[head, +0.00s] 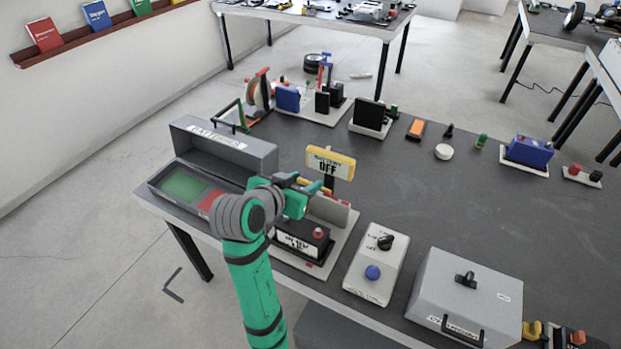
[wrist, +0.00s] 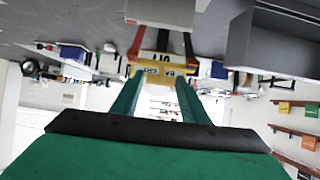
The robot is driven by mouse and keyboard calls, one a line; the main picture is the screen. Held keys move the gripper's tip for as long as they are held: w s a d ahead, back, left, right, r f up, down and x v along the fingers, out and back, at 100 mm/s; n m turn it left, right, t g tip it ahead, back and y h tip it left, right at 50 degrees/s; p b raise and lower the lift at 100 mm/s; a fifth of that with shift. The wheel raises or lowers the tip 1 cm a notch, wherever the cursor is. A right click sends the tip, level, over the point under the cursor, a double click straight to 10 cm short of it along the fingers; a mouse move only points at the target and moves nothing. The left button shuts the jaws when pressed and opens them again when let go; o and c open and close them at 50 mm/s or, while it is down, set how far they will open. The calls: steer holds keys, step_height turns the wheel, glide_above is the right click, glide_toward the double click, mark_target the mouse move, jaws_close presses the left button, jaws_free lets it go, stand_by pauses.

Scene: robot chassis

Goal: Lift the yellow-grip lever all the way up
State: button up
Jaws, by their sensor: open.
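The lever's yellow grip (head: 338,157) stands at the top of a dark post on a pale base (head: 335,247), beside a black battery-like block (head: 301,240). A plate reading "OFF" (head: 326,165) is on the grip's near face. My gripper (head: 310,193) is open and empty, just left of and below the grip in the head view. In the wrist view, which is upside down, the yellow grip (wrist: 160,69) lies across the ends of my open fingers (wrist: 160,82). It looks just ahead of the fingertips; I cannot tell if they touch. My arm partly hides the base.
An open grey box (head: 240,152) with green and red panels stands left of my gripper. A switch box (head: 374,270) with a blue button and a grey lidded box (head: 465,300) stand to the right. Small parts line the table's back; its middle right (head: 450,200) is clear.

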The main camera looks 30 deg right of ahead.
steer(key=shift+v, duration=2.15)
steer(key=shift+f, duration=0.1)
steer(key=c, duration=0.7)
steer(key=shift+s+a+f, duration=0.15)
steer(key=shift+s+f, duration=0.05)
steer(key=shift+f, duration=0.1)
jaws_close()
steer(key=s+a+f+t+h, duration=0.3)
steer(key=s+a+t+h, duration=0.15)
steer(key=s+a, duration=0.4)
steer(key=w+a+x, duration=0.1)
steer(key=x, duration=1.2)
steer(key=shift+g, duration=0.35)
